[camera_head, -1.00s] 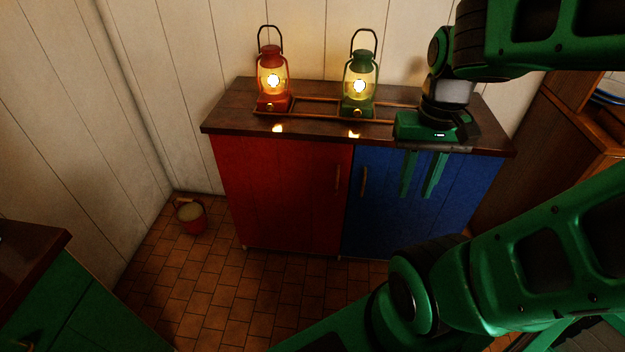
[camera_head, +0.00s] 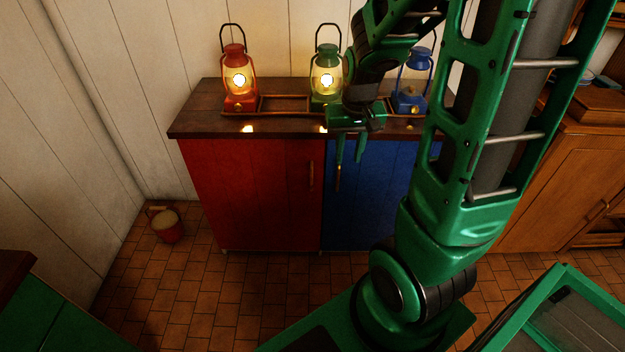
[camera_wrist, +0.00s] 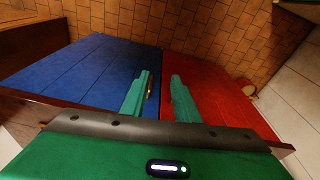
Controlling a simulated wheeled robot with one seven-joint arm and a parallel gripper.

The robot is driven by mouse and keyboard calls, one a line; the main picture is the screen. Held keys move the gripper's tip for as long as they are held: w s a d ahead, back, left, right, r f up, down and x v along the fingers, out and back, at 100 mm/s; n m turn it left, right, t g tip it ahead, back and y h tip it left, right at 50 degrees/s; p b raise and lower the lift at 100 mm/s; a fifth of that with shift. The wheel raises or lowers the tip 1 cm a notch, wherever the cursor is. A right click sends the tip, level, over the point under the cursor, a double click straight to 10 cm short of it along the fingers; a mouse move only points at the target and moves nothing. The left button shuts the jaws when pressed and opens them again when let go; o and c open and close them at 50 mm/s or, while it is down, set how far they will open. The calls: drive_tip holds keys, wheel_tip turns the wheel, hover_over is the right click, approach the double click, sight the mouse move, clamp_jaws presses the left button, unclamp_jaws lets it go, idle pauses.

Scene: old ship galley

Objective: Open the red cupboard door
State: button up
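The red cupboard door (camera_head: 250,195) is shut, on the left half of the low cupboard in the head view. Its upright bar handle (camera_head: 311,176) is near its right edge. The red door also fills the right of the wrist view (camera_wrist: 222,92), where I cannot make out its handle. My gripper (camera_head: 350,160) is open and empty, fingers pointing down, in front of the blue door near the seam. In the wrist view the fingers (camera_wrist: 160,75) stand apart over the seam. The red handle is left of the fingers in the head view.
The blue door (camera_head: 375,185) is shut; its handle (camera_head: 337,182) is close to my fingers. Red (camera_head: 239,85), green (camera_head: 327,80) and blue (camera_head: 412,85) lanterns stand on the worktop. Floor before the red door is clear.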

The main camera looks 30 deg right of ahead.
drive_tip(key=w+f, duration=0.7)
drive_tip(key=w, duration=0.1)
drive_tip(key=t, duration=0.2)
approach(312, 177)
drive_tip(key=shift+n+h, duration=0.4)
drive_tip(key=shift+a+x, duration=0.15)
drive_tip(key=shift+x, duration=2.7)
drive_tip(key=shift+a+x, duration=0.2)
drive_tip(key=shift+x, duration=2.65)
